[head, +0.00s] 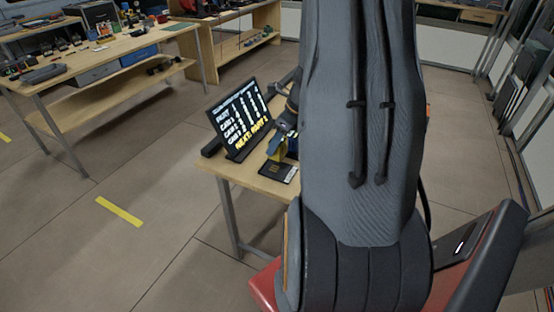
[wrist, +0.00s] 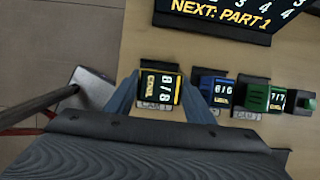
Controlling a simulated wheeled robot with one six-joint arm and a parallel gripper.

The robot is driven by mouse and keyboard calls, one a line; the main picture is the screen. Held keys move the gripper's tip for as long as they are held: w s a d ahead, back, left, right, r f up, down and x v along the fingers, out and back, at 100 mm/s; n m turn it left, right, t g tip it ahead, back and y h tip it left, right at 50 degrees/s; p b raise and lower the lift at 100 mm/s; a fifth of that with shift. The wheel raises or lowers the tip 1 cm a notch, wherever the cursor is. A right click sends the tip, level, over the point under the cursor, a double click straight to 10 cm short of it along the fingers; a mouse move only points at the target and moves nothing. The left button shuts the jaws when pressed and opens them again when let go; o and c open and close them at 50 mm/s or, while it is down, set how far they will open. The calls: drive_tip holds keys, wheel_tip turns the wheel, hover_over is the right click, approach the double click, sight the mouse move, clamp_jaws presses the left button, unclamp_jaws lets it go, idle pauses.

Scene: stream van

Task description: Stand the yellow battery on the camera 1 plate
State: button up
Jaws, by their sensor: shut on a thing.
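My gripper (wrist: 160,82) is shut on the yellow battery, with one blue-grey finger on each side of it. In the wrist view the yellow battery (wrist: 160,89) shows a black face reading 8/8. A pale label, too small to read surely, shows at its lower edge; whether the battery touches a plate cannot be told. In the head view the yellow battery (head: 277,152) hangs from my gripper (head: 284,138) near a dark plate (head: 279,172) with a white label. I cannot tell which plate is camera 1.
A blue battery (wrist: 217,90) marked 6/6 and green batteries (wrist: 256,97) stand in a row to the right. A black screen (head: 238,121) reading NEXT: PART 1 stands behind on the small wooden table (head: 232,176). A grey box (wrist: 92,90) shows at the left.

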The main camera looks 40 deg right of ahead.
sight(277, 155)
drive_tip(key=shift+f, duration=2.85)
drive_tip(key=shift+f, duration=0.1)
drive_tip(key=shift+f+b, duration=0.1)
drive_tip(key=shift+b, duration=0.2)
drive_tip(key=o, duration=1.3)
drive_tip(key=shift+r, duration=0.2)
